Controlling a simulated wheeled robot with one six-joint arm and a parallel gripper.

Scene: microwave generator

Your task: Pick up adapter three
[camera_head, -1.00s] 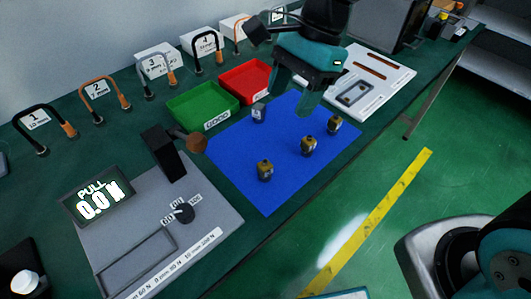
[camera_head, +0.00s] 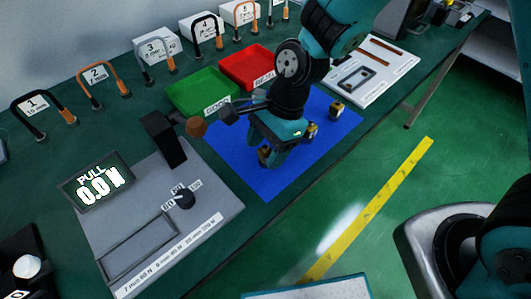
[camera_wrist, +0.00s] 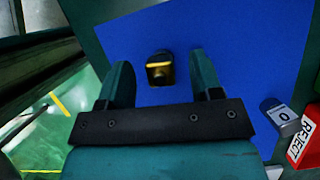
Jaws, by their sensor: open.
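The nearest adapter (camera_head: 264,155) is partly hidden by my gripper (camera_head: 277,160). A second adapter (camera_head: 312,130) is partly hidden just right of the gripper, and a third (camera_head: 336,109) stands clear farther back. No number can be read on them, so I cannot tell which is adapter three. In the wrist view one adapter (camera_wrist: 160,68) shows between the two teal fingers of my gripper (camera_wrist: 161,62), with space on both sides. The gripper is open and empty.
A green GOOD tray (camera_head: 200,92) and a red REJECT tray (camera_head: 245,66) lie behind the mat. A grey block marked 0 (camera_wrist: 280,114) stands by the mat's edge. The pull tester (camera_head: 160,235) is at front left. A white slotted board (camera_head: 375,70) lies at back right.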

